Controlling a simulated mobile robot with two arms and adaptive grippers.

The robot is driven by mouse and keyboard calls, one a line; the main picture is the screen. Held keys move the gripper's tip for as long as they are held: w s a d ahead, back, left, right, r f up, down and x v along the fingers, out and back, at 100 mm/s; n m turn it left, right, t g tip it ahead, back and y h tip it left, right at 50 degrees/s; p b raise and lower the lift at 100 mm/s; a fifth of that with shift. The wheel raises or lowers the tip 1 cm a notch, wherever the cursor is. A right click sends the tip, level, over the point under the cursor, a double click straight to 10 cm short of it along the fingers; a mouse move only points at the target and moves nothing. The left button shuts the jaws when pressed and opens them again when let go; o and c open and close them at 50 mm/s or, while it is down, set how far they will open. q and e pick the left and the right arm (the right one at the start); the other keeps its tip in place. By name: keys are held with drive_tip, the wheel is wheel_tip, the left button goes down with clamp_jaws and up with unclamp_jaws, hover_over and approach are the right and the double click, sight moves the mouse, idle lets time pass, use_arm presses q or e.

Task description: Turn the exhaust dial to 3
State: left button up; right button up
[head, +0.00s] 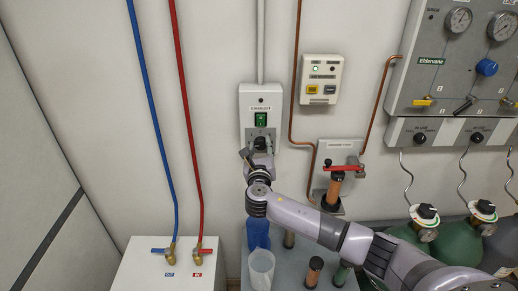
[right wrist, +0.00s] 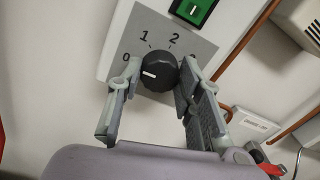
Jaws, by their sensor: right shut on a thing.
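The exhaust dial (right wrist: 159,72) is a round black knob on a grey plate (right wrist: 182,30) marked 0, 1, 2 and a partly hidden number at right. Its white pointer mark faces left, around the 0 side. My right gripper (right wrist: 160,80) is shut on the dial, one finger at its left and one at its right. In the head view, the dial (head: 260,143) sits low on the exhaust box (head: 246,100), with my right gripper (head: 259,152) in front of it. My left gripper is not in view.
A green switch (head: 261,119) sits just above the dial. A copper pipe (head: 294,90) and a small alarm box (head: 321,80) are to the right. A red-handled valve (head: 344,168) is at lower right. A blue bottle (head: 258,233) stands below the arm.

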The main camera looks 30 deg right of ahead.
drive_tip(key=shift+a+f+m+b, duration=0.1)
drive_tip(key=shift+f+m+b, duration=0.2)
drive_tip(key=shift+m, duration=0.9)
drive_tip(key=m+b, duration=0.1)
drive_tip(key=m, duration=0.3)
drive_tip(key=shift+s+y, duration=0.1)
drive_tip(key=shift+y, duration=0.2)
drive_tip(key=m+b, duration=0.1)
drive_tip(key=m, duration=0.3)
drive_tip(key=shift+b, duration=0.3)
drive_tip(key=m+b, duration=0.1)
drive_tip(key=m, duration=0.2)
drive_tip(key=shift+y, duration=0.3)
drive_tip(key=m+b, duration=0.2)
drive_tip(key=m, duration=0.1)
drive_tip(key=shift+f+m, duration=0.1)
drive_tip(key=shift+m, duration=0.3)
drive_tip(key=m+b, duration=0.1)
drive_tip(key=m, duration=0.2)
drive_tip(key=shift+m+y, duration=0.3)
drive_tip(key=m+b, duration=0.2)
drive_tip(key=m, duration=0.2)
drive_tip(key=shift+r+m+b, duration=0.2)
drive_tip(key=shift+m+b, duration=0.2)
drive_tip(key=shift+m, duration=0.7)
